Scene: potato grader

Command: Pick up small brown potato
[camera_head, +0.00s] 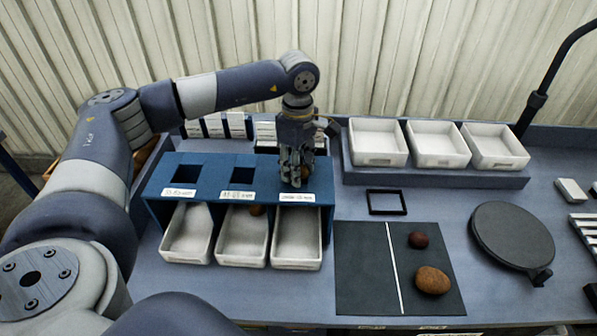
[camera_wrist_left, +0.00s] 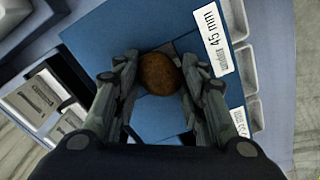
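My left gripper (camera_head: 297,178) is above the right-hand opening of the blue sorting box (camera_head: 212,172). Its fingers are closed around a small brown potato, which shows between the fingertips in the left wrist view (camera_wrist_left: 158,73). The gripper (camera_wrist_left: 157,78) is just above the box top, and its fingers hide most of the opening. On the dark mat (camera_head: 362,270) lie a small reddish-brown potato (camera_head: 418,240) and a larger brown potato (camera_head: 432,280). My right gripper is not in view.
White trays stand under the box; the middle tray (camera_head: 242,250) holds part of a brown potato (camera_head: 256,210), and the right tray (camera_head: 297,255) looks empty. Three white bins (camera_head: 437,160) stand on a raised shelf. A round dark plate (camera_head: 512,235) and a small black frame (camera_head: 387,212) lie right of the box.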

